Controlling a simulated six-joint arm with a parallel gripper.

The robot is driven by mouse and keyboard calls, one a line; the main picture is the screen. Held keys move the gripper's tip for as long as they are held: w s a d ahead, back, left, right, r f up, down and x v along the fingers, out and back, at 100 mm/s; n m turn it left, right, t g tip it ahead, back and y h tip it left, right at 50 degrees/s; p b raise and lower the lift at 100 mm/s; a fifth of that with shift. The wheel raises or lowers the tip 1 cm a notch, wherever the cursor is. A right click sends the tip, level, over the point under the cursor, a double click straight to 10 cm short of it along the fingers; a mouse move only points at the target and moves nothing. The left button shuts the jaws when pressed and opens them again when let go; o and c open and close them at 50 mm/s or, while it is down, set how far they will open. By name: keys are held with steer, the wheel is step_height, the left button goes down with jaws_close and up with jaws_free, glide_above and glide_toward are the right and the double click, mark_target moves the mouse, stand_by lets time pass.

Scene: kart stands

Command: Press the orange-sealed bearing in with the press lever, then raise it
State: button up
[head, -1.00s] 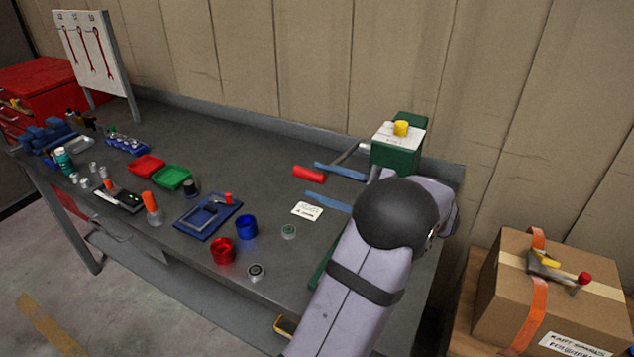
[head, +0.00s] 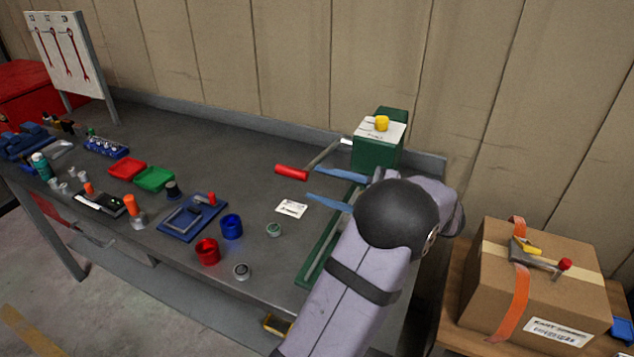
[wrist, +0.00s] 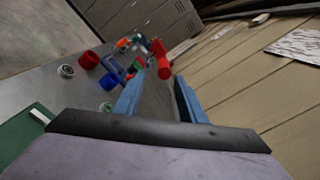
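The press (head: 375,153) is a green block with a white top plate and a yellow cap, at the bench's back right. Its grey lever ends in a red handle (head: 291,172) pointing left. My gripper (head: 312,183) has two blue fingers, spread apart and empty. The handle lies just off the fingertips; in the wrist view the red handle (wrist: 162,62) shows ahead, between and beyond the fingers. A green-faced bearing (head: 274,230) and a dark-faced bearing (head: 241,271) lie on the bench. I see no orange-sealed bearing; my arm hides part of the press base.
A white card (head: 291,208) lies left of my fingers. Red (head: 207,251) and blue (head: 232,227) cups, a blue tray (head: 190,220) and red and green bins stand farther left. A cardboard box (head: 535,275) stands at right. The bench behind the bins is clear.

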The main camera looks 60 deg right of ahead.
mark_target(309, 174)
steer(key=shift+s+r, duration=0.1)
steer(key=shift+s, duration=1.9)
steer(key=shift+w+p, duration=0.1)
steer(key=shift+p, duration=0.35)
steer(key=shift+n, duration=0.5)
steer(key=w+p, duration=0.1)
steer(key=w, duration=0.1)
steer(key=w+p, duration=0.2)
steer(key=w, duration=0.1)
steer(key=w+r+p, duration=0.1)
steer(key=w, duration=0.1)
steer(key=shift+w, duration=0.15)
steer(key=shift+w+f, duration=0.1)
steer(key=shift+w, duration=0.05)
steer(key=w+p, duration=0.3)
steer(key=w, duration=0.2)
steer(key=shift+w, duration=1.1)
